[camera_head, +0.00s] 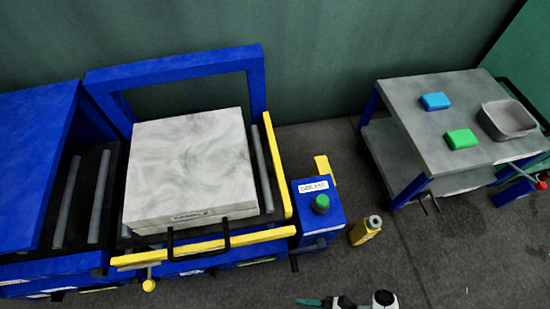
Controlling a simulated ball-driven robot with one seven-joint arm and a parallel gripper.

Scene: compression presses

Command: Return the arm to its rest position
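Part of my arm shows at the bottom edge, right of centre, as white and black rounded pieces. A teal piece at its left end seems to be part of my gripper (310,301). The picture edge cuts it off, so I cannot make out two fingers or their opening. No object shows between fingers. The visible part of my arm is apart from the press and the cart.
A blue press (255,85) with a grey marbled slab and yellow rails (275,165) stands at left. A blue box with a green button (321,203) adjoins it. A yellow bottle (365,231) stands on the floor. A grey cart (410,100) holds blue and green blocks and a bin.

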